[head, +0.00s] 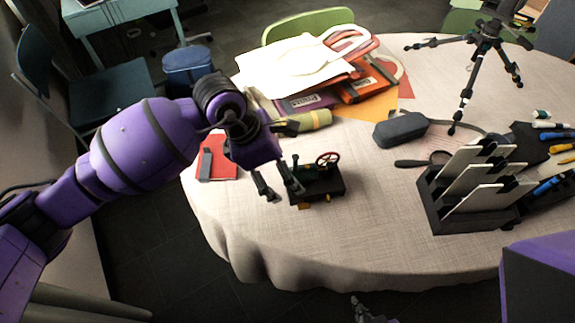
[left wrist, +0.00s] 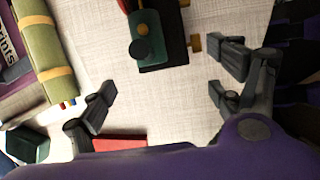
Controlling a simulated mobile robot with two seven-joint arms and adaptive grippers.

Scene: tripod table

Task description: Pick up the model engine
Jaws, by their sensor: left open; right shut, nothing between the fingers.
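The model engine (head: 322,186) stands on the tablecloth near the table's front left edge. It has a dark base, a green body and a red wheel. Its near end also shows at the top of the left wrist view (left wrist: 148,28), with a brass-coloured knob on its side. My left gripper (head: 279,184) is open and empty, close beside the engine's left end. In the left wrist view its spread fingers (left wrist: 160,88) lie short of the engine, with bare cloth between them. My right gripper (head: 364,310) is shut and empty, low at the bottom edge, apart from the engine.
A red booklet (head: 218,160) lies left of the engine, and a rolled green bundle (head: 306,121) behind it. Stacked folders and papers (head: 345,80), a dark case (head: 400,130), a card rack (head: 445,212) and a tripod (head: 485,45) stand farther off. Cloth right of the engine is clear.

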